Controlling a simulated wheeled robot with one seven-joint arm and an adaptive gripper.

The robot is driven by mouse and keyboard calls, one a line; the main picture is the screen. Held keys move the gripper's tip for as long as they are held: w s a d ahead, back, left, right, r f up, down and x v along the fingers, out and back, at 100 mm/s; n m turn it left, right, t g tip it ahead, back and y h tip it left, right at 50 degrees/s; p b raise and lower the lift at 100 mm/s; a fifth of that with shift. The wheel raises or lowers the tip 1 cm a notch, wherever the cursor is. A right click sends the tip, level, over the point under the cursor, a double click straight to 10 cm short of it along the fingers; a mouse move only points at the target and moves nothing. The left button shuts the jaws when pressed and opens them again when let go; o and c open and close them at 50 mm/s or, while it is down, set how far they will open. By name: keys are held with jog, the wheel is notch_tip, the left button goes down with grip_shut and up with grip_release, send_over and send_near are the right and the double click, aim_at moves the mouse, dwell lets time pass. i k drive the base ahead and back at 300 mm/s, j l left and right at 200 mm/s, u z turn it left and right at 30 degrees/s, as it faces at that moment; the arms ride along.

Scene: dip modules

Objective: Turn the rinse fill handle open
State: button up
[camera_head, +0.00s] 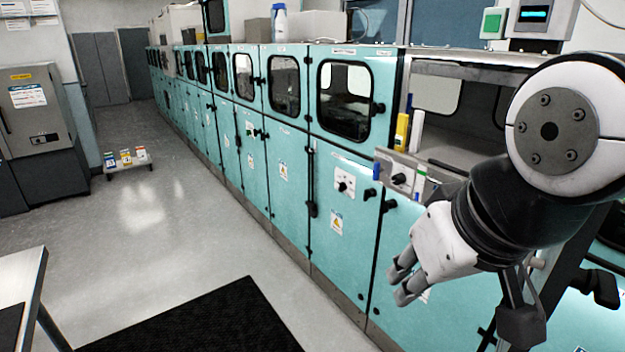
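My gripper (401,284) hangs at the right, pointing down and left in front of the teal cabinet doors. Its two grey fingers are apart with nothing seen between them. A black rotary handle (344,184) sits on a white plate on the teal front, left of and above my gripper. Another black knob (400,179) sits on a grey panel below the open bay. The labels are too small to read, so I cannot tell which is the rinse fill handle. My gripper touches neither.
A long row of teal cabinets (283,180) runs to the back left. A yellow bottle (402,131) stands by the open bay. A black mat (205,325) lies on the floor, and a bench (22,280) stands at left.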

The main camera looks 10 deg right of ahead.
aim_at(377, 169)
jog(key=i+l+u, duration=0.3)
jog(key=i, duration=0.15)
jog(key=i+l+u, duration=0.3)
jog(key=i, duration=0.15)
jog(key=i+j, duration=0.05)
jog(key=j, duration=0.05)
